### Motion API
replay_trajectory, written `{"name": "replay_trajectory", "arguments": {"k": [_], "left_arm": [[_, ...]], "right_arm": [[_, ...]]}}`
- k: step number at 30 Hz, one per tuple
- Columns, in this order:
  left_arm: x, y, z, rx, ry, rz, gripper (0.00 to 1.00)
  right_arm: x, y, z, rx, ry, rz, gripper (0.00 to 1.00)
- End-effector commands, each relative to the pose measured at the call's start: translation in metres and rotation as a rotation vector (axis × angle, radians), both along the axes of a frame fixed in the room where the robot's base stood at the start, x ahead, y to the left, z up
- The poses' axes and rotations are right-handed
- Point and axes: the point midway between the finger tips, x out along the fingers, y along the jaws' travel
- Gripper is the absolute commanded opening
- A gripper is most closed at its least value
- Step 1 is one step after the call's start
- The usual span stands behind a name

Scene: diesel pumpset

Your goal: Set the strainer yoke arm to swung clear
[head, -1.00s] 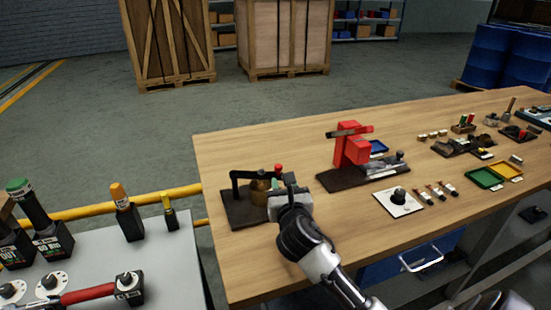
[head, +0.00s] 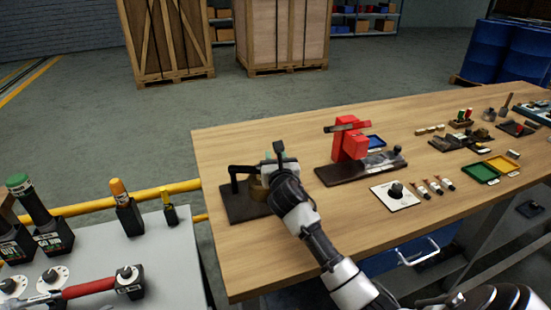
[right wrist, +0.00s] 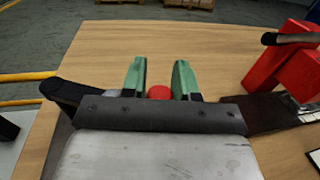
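The strainer stands on a dark base plate (head: 245,205) at the near left of the wooden bench. Its black yoke arm (head: 236,178) rises at the left and runs right until my right gripper hides it. Part of a brass-coloured body (head: 257,190) shows beneath. My right gripper (head: 270,160) is over the strainer. In the right wrist view its two green fingers (right wrist: 159,80) stand apart, with the yoke's red knob (right wrist: 159,92) between them. The black arm (right wrist: 75,97) shows at the left there. My left gripper is out of view.
A red device (head: 350,142) on a dark base stands just right of the strainer. A white plate with a black knob (head: 396,190), and green (head: 480,173) and yellow trays lie further right. The bench's back left is clear.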

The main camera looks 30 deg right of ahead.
Motion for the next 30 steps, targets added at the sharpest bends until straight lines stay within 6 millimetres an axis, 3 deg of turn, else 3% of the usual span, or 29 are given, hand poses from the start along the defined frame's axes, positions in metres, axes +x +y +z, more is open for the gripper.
{"name": "replay_trajectory", "arguments": {"k": [1, 5, 6, 19, 30], "left_arm": [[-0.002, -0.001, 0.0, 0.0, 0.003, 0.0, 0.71], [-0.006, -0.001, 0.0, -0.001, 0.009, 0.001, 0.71], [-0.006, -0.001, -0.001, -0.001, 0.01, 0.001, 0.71], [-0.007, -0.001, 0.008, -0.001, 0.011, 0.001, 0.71], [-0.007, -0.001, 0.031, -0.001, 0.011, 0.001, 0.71]], "right_arm": [[0.0, 0.0, 0.0, 0.0, 0.0, 0.0, 0.21], [0.0, 0.0, 0.0, 0.0, 0.0, 0.0, 0.01], [0.0, 0.0, 0.0, 0.0, 0.0, 0.0, 0.0], [0.005, -0.004, 0.002, -0.005, 0.002, 0.05, 0.0], [0.036, -0.016, 0.003, -0.01, 0.005, 0.315, 0.0]]}}
